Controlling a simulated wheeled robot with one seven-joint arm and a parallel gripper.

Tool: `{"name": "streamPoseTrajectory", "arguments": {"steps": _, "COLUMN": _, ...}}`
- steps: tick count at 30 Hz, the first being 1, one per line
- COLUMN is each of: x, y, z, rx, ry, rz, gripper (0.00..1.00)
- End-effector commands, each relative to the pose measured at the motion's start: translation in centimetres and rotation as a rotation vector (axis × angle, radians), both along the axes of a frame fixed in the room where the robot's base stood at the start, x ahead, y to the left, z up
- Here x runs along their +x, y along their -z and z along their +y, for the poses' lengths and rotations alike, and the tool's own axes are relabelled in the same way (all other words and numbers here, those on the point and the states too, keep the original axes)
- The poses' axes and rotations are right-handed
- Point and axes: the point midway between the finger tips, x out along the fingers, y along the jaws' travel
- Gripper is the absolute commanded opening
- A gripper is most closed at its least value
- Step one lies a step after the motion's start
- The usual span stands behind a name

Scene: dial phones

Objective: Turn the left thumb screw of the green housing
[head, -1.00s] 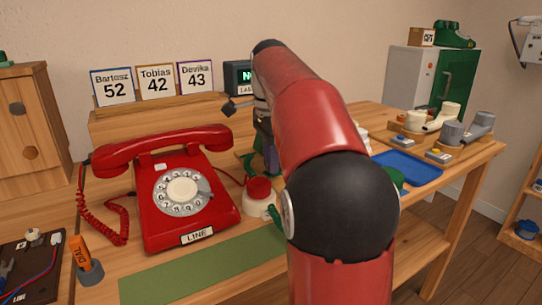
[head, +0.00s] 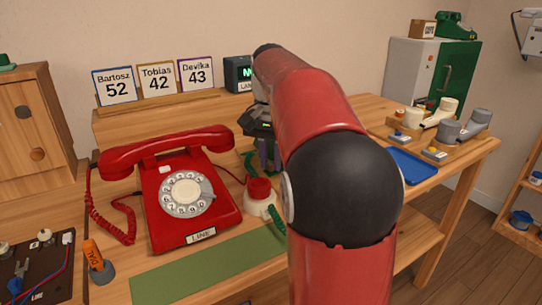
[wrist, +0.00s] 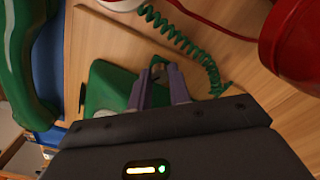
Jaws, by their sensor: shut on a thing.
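The green housing (wrist: 108,88) lies on the wooden bench in the wrist view, partly covered by my gripper. In the head view only a bit of green shows behind my arm. In the head view my gripper (head: 266,160) points down behind the red phone, partly hidden by my arm.
A red dial phone (head: 185,195) stands left of my gripper. A white pot with a red top (head: 259,198) is close in front, with a coiled green cord (wrist: 185,45) nearby. The green mat (head: 205,265) is clear.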

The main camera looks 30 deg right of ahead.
Motion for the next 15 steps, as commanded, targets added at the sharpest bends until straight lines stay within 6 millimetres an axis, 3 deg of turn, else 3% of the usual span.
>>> {"name": "streamPoseTrajectory", "arguments": {"steps": 15, "x": 0.00, "y": 0.01, "z": 0.03, "rx": -0.001, "ry": -0.491, "rz": 0.000, "gripper": 0.00}}
